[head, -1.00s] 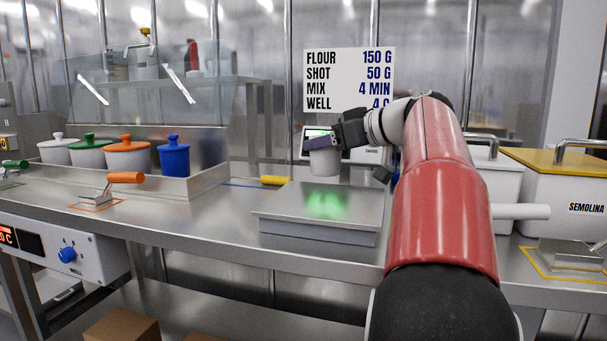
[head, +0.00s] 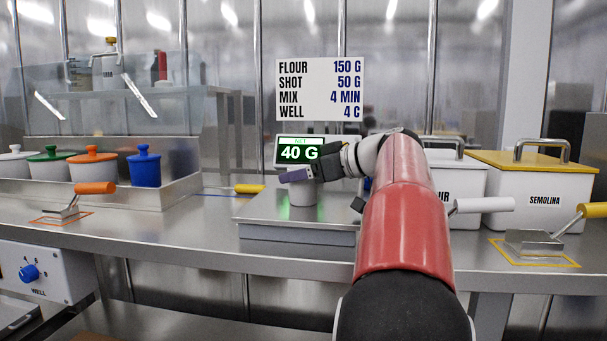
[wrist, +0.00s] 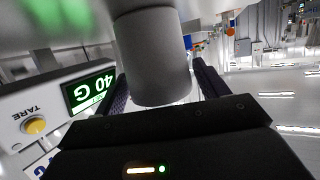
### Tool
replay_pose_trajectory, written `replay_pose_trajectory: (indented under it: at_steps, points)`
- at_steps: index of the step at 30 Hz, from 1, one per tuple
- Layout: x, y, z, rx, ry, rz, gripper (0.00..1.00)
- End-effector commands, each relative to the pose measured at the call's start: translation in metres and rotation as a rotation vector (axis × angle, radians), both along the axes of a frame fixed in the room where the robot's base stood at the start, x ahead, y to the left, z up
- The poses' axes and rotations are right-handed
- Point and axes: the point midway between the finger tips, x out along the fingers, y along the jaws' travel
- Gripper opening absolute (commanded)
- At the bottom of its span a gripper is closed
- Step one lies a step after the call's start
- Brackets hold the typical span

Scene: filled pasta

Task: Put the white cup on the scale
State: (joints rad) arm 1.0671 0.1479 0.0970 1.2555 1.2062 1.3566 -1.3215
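The white cup (head: 303,192) stands upright at the scale's steel platform (head: 262,208), with its base looking in contact. The scale's display (head: 299,152) reads 40 G in green. My gripper (head: 303,174) is at the cup's upper part, with a dark finger across its near side. In the wrist view the cup (wrist: 153,60) sits between the two fingers of my gripper (wrist: 160,75), which lie close along its sides and look shut on it. The cup's inside is hidden.
Lidded pots with white, green, orange and blue (head: 144,168) lids stand left. A yellow handle (head: 249,188) lies behind the platform. White bins, one labelled SEMOLINA (head: 530,190), stand right. An orange-handled scoop (head: 95,188) is on the counter's left.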

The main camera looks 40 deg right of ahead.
Motion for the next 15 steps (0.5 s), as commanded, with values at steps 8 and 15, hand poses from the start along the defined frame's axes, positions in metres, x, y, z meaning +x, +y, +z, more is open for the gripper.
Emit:
replay_pose_trajectory:
  at_steps: [8, 15]
  points:
    - [0.000, 0.000, 0.000, 0.000, 0.000, 0.000, 0.78]
    - [-0.015, -0.006, 0.007, -0.001, 0.000, -0.004, 0.78]
